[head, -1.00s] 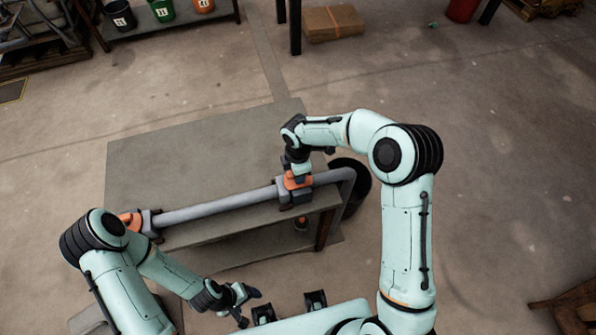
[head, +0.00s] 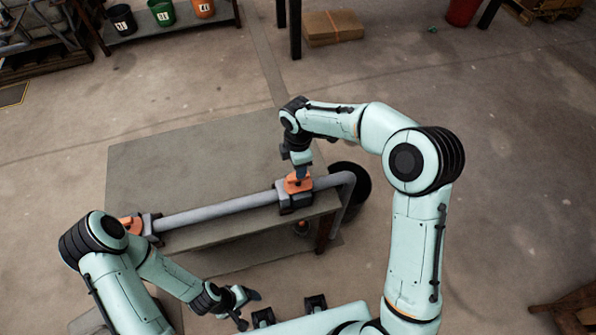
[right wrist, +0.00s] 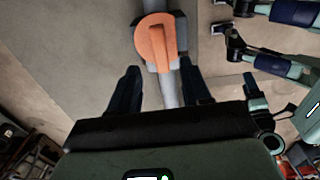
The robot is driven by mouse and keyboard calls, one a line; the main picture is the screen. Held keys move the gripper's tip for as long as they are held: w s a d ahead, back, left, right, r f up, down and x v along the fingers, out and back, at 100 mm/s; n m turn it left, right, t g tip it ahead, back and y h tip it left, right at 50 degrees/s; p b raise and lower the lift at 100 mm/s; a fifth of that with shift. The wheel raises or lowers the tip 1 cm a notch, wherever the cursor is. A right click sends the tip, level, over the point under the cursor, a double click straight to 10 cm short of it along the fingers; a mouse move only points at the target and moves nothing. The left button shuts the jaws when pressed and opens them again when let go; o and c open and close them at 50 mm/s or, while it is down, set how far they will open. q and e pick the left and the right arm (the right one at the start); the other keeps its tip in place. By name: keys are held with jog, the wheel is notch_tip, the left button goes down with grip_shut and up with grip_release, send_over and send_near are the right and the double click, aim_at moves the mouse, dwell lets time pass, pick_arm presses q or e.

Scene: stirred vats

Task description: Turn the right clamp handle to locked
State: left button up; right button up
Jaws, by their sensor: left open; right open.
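The right clamp (head: 296,201) is a dark grey block around the grey pipe, near the right end of the table. Its orange handle (head: 298,184) sits on top; in the right wrist view the handle (right wrist: 157,42) lies roughly along the pipe. My right gripper (head: 301,174) is over this handle, pointing down. In the right wrist view its dark fingers (right wrist: 160,88) are apart with nothing gripped, and the handle appears beyond the fingertips. Any contact is unclear. My left gripper (head: 250,309) is open and empty, low in the picture, away from the pipe.
A dark bin (head: 361,180) stands right of the table. The tabletop behind is bare.

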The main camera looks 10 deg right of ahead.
notch_tip(320, 180, up, 6)
jog(key=shift+f, duration=0.1)
dwell(0.7)
